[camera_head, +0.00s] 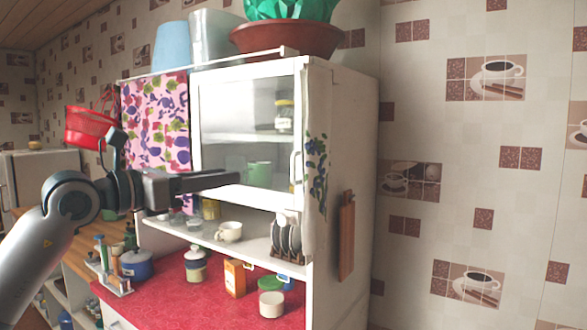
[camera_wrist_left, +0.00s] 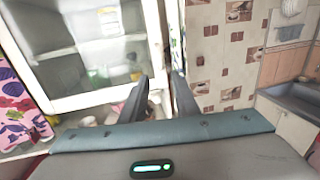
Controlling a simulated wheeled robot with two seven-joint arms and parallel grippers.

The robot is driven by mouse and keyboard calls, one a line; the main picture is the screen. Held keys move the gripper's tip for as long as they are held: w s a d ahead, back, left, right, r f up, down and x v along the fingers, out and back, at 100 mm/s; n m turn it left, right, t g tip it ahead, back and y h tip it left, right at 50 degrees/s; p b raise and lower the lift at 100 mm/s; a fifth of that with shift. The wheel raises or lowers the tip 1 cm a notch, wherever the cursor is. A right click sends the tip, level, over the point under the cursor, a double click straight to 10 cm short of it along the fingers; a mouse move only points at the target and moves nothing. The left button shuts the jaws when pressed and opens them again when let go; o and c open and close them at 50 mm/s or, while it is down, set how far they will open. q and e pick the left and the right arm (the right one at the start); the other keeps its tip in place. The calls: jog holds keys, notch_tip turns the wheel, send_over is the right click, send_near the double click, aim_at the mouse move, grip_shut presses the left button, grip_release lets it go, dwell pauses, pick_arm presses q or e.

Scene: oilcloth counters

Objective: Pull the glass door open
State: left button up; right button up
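The glass door (camera_head: 240,130) has a white frame and looks shut on the upper part of a white cabinet. Its white handle (camera_head: 296,166) is a vertical bar on the right side of the frame. My left gripper (camera_head: 255,179) is in front of the lower part of the door, with its fingers pointing right, short of the handle. In the left wrist view its two fingers (camera_wrist_left: 160,88) are apart with nothing between them. The door (camera_wrist_left: 85,50) fills the left of that view. I cannot make out the handle there. My right gripper is not in view.
A floral curtain (camera_head: 155,122) hangs left of the door, and a patterned towel (camera_head: 316,155) hangs at the cabinet's right corner. A cup (camera_head: 229,232) and plates (camera_head: 287,237) stand on the shelf below. Jars and boxes stand on the red counter (camera_head: 190,295).

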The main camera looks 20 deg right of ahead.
pick_arm(q)
jog(key=p, duration=0.9)
send_near(285, 168)
jog(key=s+d+r, duration=0.1)
jog(key=s+d, duration=0.2)
jog(key=d, duration=0.3)
jog(key=shift+w+d+r, duration=0.1)
jog(key=shift+d, duration=0.2)
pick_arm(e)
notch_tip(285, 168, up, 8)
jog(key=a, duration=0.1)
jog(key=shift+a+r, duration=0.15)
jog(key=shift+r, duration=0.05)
pick_arm(q)
jog(key=shift+b, duration=0.3)
grip_shut()
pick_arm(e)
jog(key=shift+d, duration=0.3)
